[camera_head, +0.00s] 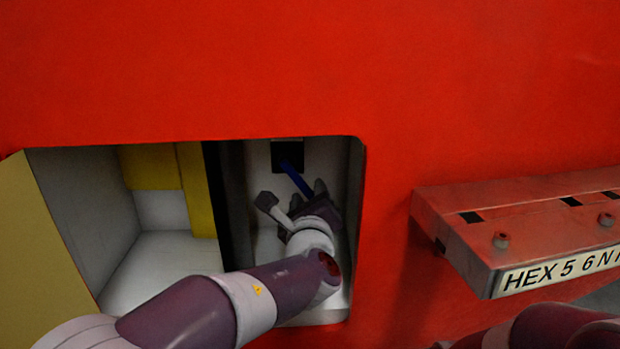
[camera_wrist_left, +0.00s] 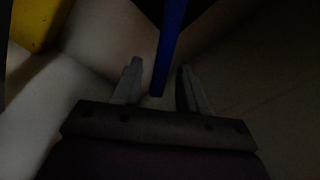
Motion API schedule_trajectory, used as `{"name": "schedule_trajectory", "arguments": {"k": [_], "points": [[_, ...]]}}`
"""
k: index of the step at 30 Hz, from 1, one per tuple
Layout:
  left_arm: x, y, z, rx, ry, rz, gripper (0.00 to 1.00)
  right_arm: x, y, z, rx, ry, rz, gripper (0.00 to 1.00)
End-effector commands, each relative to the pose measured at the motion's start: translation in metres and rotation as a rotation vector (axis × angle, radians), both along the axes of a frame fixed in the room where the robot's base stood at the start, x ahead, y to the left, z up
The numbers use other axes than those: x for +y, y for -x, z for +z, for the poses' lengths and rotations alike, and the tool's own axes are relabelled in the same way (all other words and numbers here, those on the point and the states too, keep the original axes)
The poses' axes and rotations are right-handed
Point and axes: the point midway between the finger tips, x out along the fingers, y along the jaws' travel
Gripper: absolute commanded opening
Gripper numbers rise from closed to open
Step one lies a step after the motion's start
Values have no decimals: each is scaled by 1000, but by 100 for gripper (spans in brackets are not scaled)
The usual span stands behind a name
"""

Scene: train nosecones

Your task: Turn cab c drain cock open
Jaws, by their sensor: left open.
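The drain cock shows as a blue handle (camera_head: 296,180) in the right compartment of the red panel, slanting down and right from a dark square mount (camera_head: 287,155). My left gripper (camera_head: 321,188) is inside this compartment at the handle's lower end. In the left wrist view the blue handle (camera_wrist_left: 168,50) comes down from the top, and its end lies between the two fingers of my left gripper (camera_wrist_left: 158,88). The fingers are apart, with a gap to the handle on both sides. My right gripper is not seen; part of my right arm shows at the lower right.
The compartment sits in a red wall (camera_head: 200,70); its right edge is close to my left arm. A yellow part (camera_head: 153,166) and an open bay are on the left. A red step labelled HEX 5 6 (camera_head: 530,225) juts out at right.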

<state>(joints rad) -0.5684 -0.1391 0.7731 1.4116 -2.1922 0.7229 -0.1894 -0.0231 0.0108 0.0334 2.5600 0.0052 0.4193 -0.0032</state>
Motion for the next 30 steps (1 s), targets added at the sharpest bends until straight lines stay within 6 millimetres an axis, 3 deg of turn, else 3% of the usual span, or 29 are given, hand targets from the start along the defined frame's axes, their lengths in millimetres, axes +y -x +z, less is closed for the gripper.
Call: {"name": "schedule_trajectory", "arguments": {"k": [6,16,17,18,21,30], "points": [[1,-28,2,0,1,1,43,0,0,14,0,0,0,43],[0,-32,0,0,0,0,43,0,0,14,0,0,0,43],[0,-32,0,0,0,0,39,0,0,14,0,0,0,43],[0,-32,0,0,0,0,26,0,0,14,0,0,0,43],[0,-32,0,0,0,0,0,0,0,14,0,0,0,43],[-1,-32,-1,0,17,0,0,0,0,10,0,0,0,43]]}}
